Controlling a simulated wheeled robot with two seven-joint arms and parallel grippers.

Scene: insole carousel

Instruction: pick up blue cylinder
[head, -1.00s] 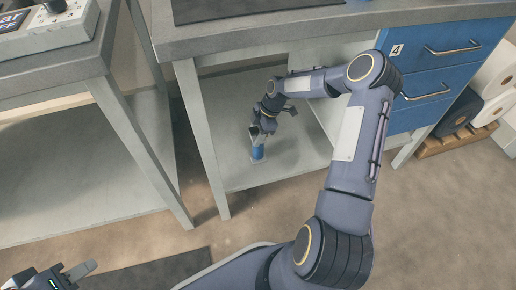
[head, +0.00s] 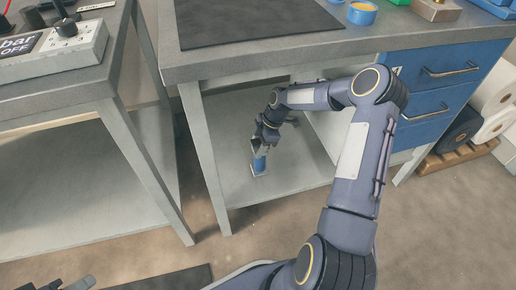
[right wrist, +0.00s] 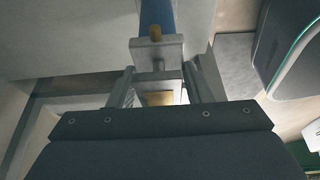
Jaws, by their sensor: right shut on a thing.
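The blue cylinder (head: 259,166) is at the lower shelf under the workbench, small in the head view. My right gripper (head: 258,151) reaches in from above and is shut on its upper part. In the right wrist view the blue cylinder (right wrist: 156,14) shows at the top edge, beyond the gripper's fingers (right wrist: 157,62). I cannot tell whether its base touches the shelf. Part of my left gripper (head: 76,285) shows at the bottom left corner, cut off by the frame; its jaws cannot be judged.
The grey lower shelf (head: 300,181) lies around the cylinder, with bare room beside it. The table leg (head: 207,160) stands to the left and blue drawers (head: 450,85) to the right. The benchtop (head: 250,63) overhangs the shelf. Rolls (head: 490,125) stand at the far right.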

